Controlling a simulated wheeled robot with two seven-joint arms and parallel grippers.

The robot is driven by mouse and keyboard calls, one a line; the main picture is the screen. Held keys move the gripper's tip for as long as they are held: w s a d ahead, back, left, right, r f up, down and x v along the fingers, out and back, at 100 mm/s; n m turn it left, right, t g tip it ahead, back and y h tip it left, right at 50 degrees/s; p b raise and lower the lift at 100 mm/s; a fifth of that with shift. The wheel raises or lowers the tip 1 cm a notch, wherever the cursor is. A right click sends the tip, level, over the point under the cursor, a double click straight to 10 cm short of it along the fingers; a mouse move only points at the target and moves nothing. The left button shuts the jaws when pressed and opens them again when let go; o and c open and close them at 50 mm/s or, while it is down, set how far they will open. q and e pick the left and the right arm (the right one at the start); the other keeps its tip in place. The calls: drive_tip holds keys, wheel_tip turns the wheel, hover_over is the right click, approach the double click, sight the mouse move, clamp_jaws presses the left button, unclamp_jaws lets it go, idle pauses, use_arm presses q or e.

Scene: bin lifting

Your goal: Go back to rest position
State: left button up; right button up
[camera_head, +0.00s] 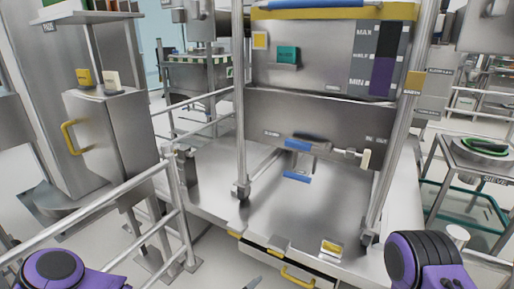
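A purple and black joint of my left arm (55,268) shows at the bottom left corner. A larger purple and black joint of my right arm (425,262) shows at the bottom right. Neither gripper can be made out, so I cannot see whether they hold anything. A steel bin-like unit (315,118) with MAX, HALF and MIN marks stands ahead between two upright posts.
A steel platform (215,185) with a yellow-handled drawer front (285,266) lies ahead. Railings (110,208) cross the left, by a steel cabinet (112,140) with a yellow handle. A table with a sieve label (480,160) stands at the right.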

use_arm(q)
drive_tip(key=s+a+f+m+g+y, duration=0.3)
drive_tip(key=s+a+f+m+g, duration=0.35)
drive_tip(key=s+f, duration=0.7)
drive_tip(key=s+a+f+m+g+y+b, duration=0.1)
drive_tip(key=s+a+m+y, duration=0.4)
drive_tip(key=a, duration=0.9)
drive_tip(key=s+a+f+m+g+y+b, duration=0.1)
drive_tip(key=s+a+f+m+y, duration=0.15)
drive_tip(key=s+a+m, duration=0.75)
wheel_tip(320, 180, down, 18)
drive_tip(key=w+a+n+b, duration=0.2)
drive_tip(key=n+b, duration=0.1)
drive_tip(key=b, duration=1.5)
use_arm(e)
wheel_tip(320, 180, down, 20)
drive_tip(key=s, duration=0.1)
use_arm(q)
wheel_tip(320, 180, up, 39)
drive_tip(key=p, duration=3.8)
drive_tip(key=shift+w+a+f+y, duration=0.2)
drive_tip(key=shift+w+a+y, duration=0.15)
drive_tip(key=shift+w+y, duration=0.1)
use_arm(e)
wheel_tip(320, 180, up, 38)
drive_tip(key=w, duration=0.1)
use_arm(q)
drive_tip(key=shift+n, duration=0.25)
use_arm(e)
drive_tip(key=shift+r, duration=0.15)
